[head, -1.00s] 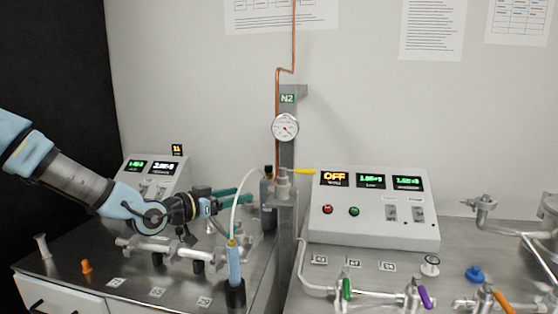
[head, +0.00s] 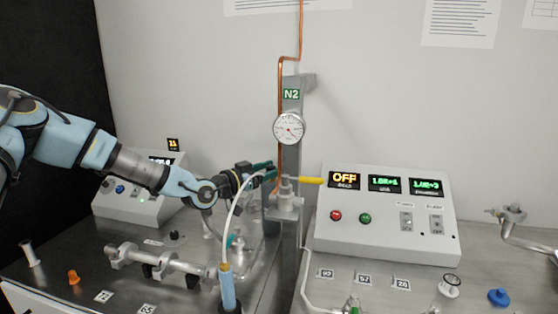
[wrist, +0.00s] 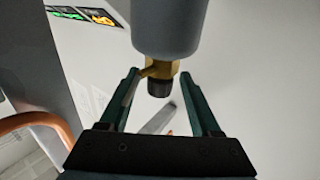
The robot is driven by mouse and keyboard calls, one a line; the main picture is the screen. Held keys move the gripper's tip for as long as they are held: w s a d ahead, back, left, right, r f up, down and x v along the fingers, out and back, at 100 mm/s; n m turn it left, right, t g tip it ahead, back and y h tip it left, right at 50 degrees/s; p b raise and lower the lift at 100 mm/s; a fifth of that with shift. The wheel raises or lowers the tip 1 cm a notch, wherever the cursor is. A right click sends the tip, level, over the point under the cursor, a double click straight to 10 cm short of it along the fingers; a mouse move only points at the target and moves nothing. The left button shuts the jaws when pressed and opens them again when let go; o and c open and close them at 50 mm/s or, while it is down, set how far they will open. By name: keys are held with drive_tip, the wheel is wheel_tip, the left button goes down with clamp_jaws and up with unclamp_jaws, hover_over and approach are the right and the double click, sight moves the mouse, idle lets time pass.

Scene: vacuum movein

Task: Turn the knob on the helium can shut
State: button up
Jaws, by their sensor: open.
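In the wrist view, a grey can (wrist: 168,25) hangs into the top of the picture, with a brass valve (wrist: 160,69) and a dark knob (wrist: 159,88) at its end. My gripper (wrist: 160,80) is open, with one teal finger on each side of the valve and knob. Gaps show at both sides of the knob, though the left finger's tip is close to the brass stem.
A grey post (head: 291,130) with a gauge (head: 289,128) and copper pipe stands right by my gripper. A white hose (head: 232,215) arches up from a light-blue cylinder (head: 227,287) in front of my arm. A control box (head: 385,215) stands to the right.

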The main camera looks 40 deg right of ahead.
drive_tip(key=shift+d+p, duration=0.35)
drive_tip(key=shift+d, duration=1.05)
clamp_jaws()
